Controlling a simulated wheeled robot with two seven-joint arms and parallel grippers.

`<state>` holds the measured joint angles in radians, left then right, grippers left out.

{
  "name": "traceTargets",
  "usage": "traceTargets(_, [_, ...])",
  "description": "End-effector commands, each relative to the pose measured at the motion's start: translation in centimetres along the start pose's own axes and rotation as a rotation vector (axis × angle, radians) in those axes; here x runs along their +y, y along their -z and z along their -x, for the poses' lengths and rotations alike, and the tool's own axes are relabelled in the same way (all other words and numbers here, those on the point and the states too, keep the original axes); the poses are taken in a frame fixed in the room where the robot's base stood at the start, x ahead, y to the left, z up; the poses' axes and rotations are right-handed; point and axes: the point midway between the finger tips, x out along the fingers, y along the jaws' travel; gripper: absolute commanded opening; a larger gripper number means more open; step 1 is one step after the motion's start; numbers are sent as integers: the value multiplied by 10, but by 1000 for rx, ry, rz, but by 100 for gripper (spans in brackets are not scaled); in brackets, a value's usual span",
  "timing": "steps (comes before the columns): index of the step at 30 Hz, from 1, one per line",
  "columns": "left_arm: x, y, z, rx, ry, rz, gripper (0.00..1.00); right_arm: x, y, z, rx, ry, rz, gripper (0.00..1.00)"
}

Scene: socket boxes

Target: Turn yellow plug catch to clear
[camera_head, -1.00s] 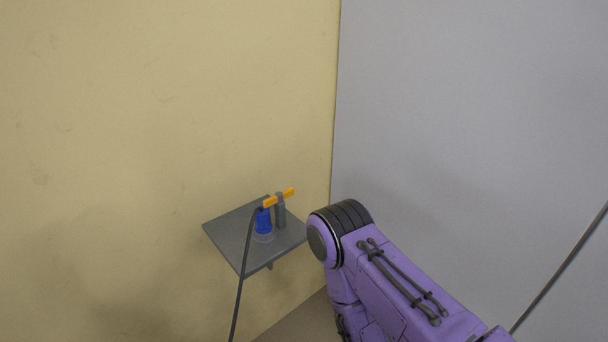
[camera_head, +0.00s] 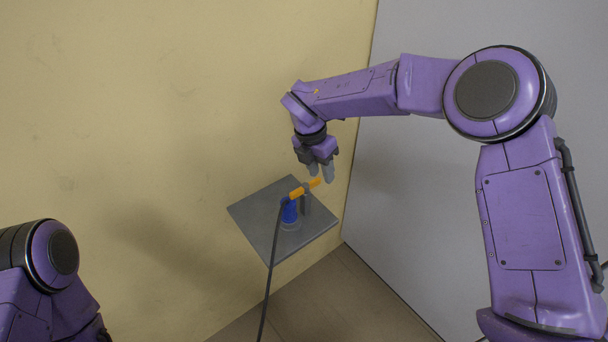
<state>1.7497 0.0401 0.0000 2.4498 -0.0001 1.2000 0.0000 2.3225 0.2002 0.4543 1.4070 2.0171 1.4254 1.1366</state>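The yellow catch (camera_head: 305,188) is a short bar on top of a grey post (camera_head: 306,206). One end of it lies over the blue plug (camera_head: 290,211), which stands upright on a grey shelf (camera_head: 258,208). My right gripper (camera_head: 322,176) points down just above the catch's right end, with its two grey fingers apart and nothing seen between them. I cannot tell whether a finger touches the catch. My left arm shows at the lower left, but its gripper is out of view.
A dark cable (camera_head: 270,270) runs from the plug down past the shelf's front edge. A yellowish wall (camera_head: 150,120) stands behind the shelf and a grey wall (camera_head: 420,220) to the right. Open floor (camera_head: 330,300) shows below.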

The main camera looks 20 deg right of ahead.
Motion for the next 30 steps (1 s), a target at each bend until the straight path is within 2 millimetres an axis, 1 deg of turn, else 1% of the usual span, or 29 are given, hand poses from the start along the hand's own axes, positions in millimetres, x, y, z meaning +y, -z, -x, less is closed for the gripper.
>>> traceTargets(1, [0, 1, 2, 0, 0, 0, 43, 11, 3, 29, 64, -58, -93, 39])
traceTargets(3, [0, 1, 3, 0, 0, 0, 43, 21, 9, 53, 137, -106, -180, 39])
traceTargets(5, [0, 1, 4, 0, 0, 0, 43, 25, 12, 61, 169, -124, -214, 39])
traceTargets(6, [0, 2, 5, 0, 0, 0, 43, 26, 14, 61, 179, -127, -223, 39])
traceTargets(8, [-1, 3, 7, 0, 0, 0, 43, 27, 15, 54, 181, -126, -226, 39])
traceTargets(18, [-2, 11, 26, 0, 0, 0, 43, 37, 27, -17, 178, -123, -221, 39])
traceTargets(21, [-3, 12, 29, 0, 0, 0, 43, 39, 29, -30, 177, -125, -221, 39])
traceTargets(25, [-3, 12, 30, 0, 0, 0, 43, 41, 30, -38, 177, -127, -221, 39])
traceTargets(30, [-3, 12, 29, 0, 0, 0, 43, 41, 30, -39, 176, -127, -221, 39])
